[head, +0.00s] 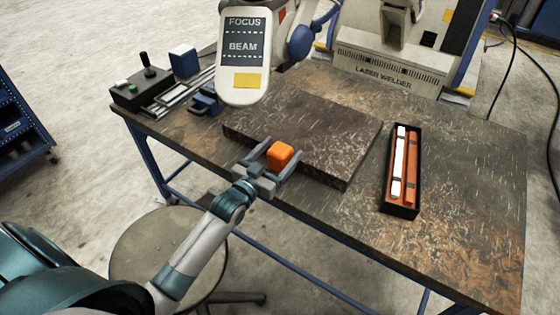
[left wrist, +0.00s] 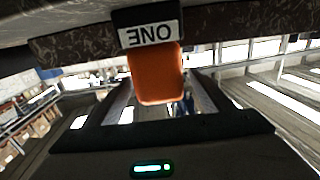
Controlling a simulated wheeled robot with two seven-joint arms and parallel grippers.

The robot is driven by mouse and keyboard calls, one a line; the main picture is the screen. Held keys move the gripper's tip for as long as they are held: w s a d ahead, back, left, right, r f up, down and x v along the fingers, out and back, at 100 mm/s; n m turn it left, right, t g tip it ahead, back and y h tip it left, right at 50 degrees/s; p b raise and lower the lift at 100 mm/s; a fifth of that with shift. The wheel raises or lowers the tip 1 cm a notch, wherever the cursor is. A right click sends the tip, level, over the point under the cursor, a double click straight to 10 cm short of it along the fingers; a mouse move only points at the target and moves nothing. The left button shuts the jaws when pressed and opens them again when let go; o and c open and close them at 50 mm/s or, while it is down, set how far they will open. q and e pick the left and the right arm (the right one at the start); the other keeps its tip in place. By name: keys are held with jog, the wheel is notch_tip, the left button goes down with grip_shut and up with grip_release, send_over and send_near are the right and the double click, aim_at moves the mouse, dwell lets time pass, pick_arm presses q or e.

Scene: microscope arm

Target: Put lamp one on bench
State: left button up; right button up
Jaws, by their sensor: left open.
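Lamp one is an orange rounded block (head: 280,155) in the head view, at the front edge of a dark raised slab on the bench (head: 465,215). In the left wrist view the orange body (left wrist: 157,78) joins a black part with a white label (left wrist: 150,33) reading ONE, seen upside down. My left gripper (head: 281,150) is open, with one finger on each side of the orange block. Its fingers also show in the left wrist view (left wrist: 160,95). I cannot tell whether they touch the block. My right gripper is not in view.
The dark slab (head: 310,125) fills the middle of the bench. A black tray (head: 401,209) with a white and an orange bar lies to its right. A FOCUS BEAM head (head: 243,55) hangs behind. A control box (head: 140,95) stands left. The bench's right side is clear.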

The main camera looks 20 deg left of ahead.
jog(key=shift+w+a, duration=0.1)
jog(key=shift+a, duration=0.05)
pick_arm(q)
jog(key=c, duration=1.4)
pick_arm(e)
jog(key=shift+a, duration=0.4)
